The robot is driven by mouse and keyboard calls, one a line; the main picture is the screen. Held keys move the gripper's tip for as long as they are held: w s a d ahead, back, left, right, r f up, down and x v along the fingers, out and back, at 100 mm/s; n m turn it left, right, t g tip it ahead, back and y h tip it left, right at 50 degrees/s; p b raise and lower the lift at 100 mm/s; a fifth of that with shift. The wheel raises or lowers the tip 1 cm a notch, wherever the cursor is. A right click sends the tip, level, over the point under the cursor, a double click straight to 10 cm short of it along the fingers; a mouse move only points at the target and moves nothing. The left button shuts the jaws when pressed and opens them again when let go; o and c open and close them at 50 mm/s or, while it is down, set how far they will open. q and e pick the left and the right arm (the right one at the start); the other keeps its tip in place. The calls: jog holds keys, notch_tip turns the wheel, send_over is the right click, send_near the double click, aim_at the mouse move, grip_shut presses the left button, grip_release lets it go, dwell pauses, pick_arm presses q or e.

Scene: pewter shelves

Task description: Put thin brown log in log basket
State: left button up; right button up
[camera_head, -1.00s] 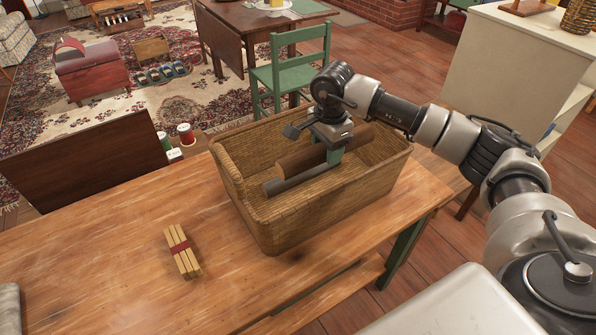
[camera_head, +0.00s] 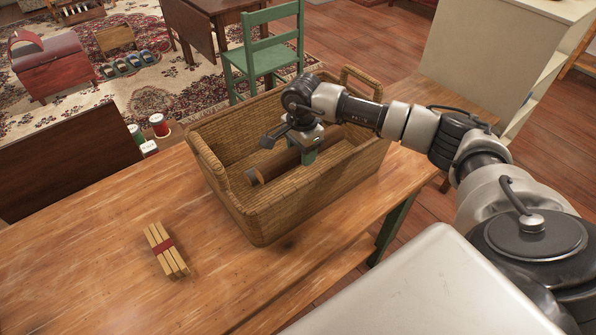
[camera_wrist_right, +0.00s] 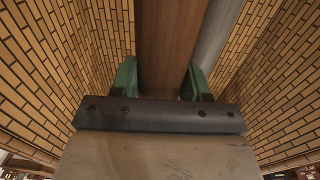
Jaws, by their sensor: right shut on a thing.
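The log basket (camera_head: 262,222) is a woven rectangular basket with a raised handle at each end, on the wooden table. The thin brown log (camera_head: 277,164) lies lengthwise inside its walls in the head view. My right gripper (camera_head: 308,160) reaches down into the basket and is shut on the log. In the right wrist view, the brown log (camera_wrist_right: 171,45) runs between the green fingers of my right gripper (camera_wrist_right: 163,82), and a grey cylinder (camera_wrist_right: 216,35) lies close along its right side. I cannot tell whether the log touches the basket floor. My left gripper is out of view.
A bundle of light sticks with a red band (camera_head: 166,250) lies on the wooden table (camera_head: 90,265), left of the basket. A green chair (camera_head: 262,62) stands behind the basket. Spools (camera_head: 159,125) stand beyond the table's far edge. The table's left part is largely clear.

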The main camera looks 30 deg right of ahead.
aim_at(301, 178)
notch_tip(301, 178, down, 7)
jog(key=shift+f, duration=0.2)
dwell(0.3)
jog(key=shift+f, duration=0.15)
jog(key=o, duration=0.8)
notch_tip(301, 178, up, 12)
jog(key=shift+r, duration=0.25)
